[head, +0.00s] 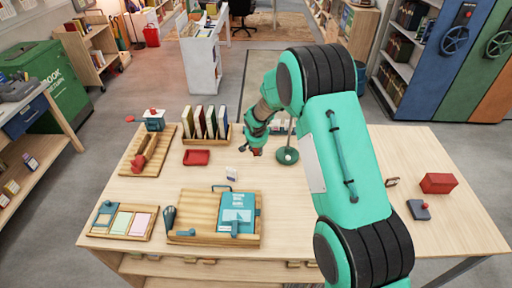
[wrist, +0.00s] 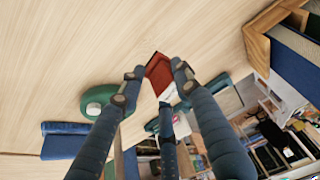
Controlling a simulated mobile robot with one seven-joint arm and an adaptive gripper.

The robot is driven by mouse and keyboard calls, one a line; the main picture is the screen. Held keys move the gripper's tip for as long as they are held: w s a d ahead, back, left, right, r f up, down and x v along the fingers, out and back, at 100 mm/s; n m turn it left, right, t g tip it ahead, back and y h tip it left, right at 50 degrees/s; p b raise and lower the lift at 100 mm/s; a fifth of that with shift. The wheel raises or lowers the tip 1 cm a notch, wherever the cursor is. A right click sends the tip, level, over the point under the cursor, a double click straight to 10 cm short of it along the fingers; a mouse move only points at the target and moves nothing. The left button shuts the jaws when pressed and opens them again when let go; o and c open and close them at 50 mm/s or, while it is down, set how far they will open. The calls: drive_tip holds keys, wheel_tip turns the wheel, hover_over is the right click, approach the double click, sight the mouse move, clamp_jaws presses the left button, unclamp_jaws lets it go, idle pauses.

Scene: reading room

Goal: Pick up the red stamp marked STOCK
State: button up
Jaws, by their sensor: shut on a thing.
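My gripper (head: 256,150) is above the table (head: 290,230), right of the book rack and left of the green lamp base. In the wrist view my gripper (wrist: 158,69) is closed on a red block-shaped thing (wrist: 157,78), which looks like the red stamp. Its marking cannot be read. In the head view the held thing is mostly hidden by the fingers. Whether it still touches the table is hard to tell.
A book rack (head: 185,132) and a red tray (head: 196,157) are left of my gripper. The green lamp base (head: 287,156) is close on its right. A wooden tray (head: 197,215) lies in front. A red box (head: 438,183) is at the far right.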

drive_tip(key=s+d+r, duration=0.1)
drive_tip(key=s+d, duration=0.2)
drive_tip(key=s, duration=0.9)
drive_tip(key=shift+s+d+r, duration=0.15)
drive_tip(key=shift+s+d, duration=0.05)
drive_tip(key=shift+s, duration=0.2)
